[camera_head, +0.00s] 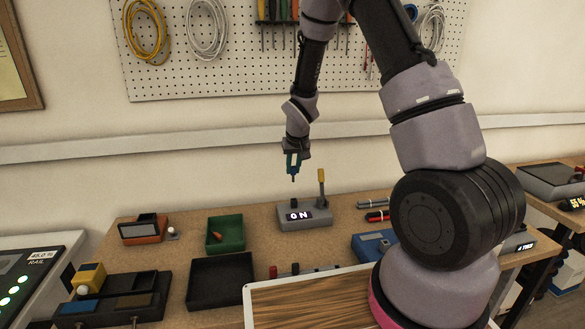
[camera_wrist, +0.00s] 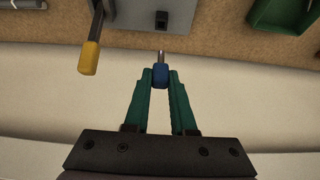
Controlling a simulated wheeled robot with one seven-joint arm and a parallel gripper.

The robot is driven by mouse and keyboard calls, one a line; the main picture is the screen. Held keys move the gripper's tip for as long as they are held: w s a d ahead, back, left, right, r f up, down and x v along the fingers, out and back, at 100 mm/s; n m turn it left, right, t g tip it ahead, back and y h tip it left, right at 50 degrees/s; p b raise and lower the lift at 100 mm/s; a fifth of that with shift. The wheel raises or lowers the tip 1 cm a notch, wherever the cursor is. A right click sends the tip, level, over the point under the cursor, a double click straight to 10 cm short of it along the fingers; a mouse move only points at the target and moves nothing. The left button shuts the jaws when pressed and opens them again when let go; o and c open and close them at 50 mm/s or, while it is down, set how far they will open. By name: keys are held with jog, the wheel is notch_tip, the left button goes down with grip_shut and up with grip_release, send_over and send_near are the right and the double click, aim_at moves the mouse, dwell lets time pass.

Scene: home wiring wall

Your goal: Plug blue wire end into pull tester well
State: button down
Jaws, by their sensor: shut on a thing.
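My gripper (camera_head: 293,170) points down above the grey pull tester (camera_head: 305,218), with a clear gap to it. Its green fingers are shut on the blue wire end (camera_wrist: 160,77), whose bare metal tip sticks out beyond the fingertips. The tester's display reads "0 N". A small dark block, which may be the well, stands on its top and shows in the wrist view (camera_wrist: 162,19), just beyond the metal tip. A lever with a yellow handle (camera_head: 321,175) rises from the tester's right side; it shows at the left in the wrist view (camera_wrist: 89,57).
A green tray (camera_head: 226,245) with a small orange-red piece and an empty black tray (camera_head: 220,296) stand left of the tester. A blue device (camera_head: 376,244) and a wood-topped board (camera_head: 312,306) are nearer the front right. A pegboard (camera_head: 235,75) hangs on the wall behind.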

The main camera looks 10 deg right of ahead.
jog(key=shift+d+f, duration=0.1)
jog(key=shift+f, duration=2.8)
jog(key=shift+s+f, duration=0.1)
jog(key=shift+f, duration=1.65)
jog(key=c, duration=0.7)
grip_release()
jog(key=v, duration=1)
jog(key=shift+s+r, duration=0.2)
jog(key=shift+r, duration=0.15)
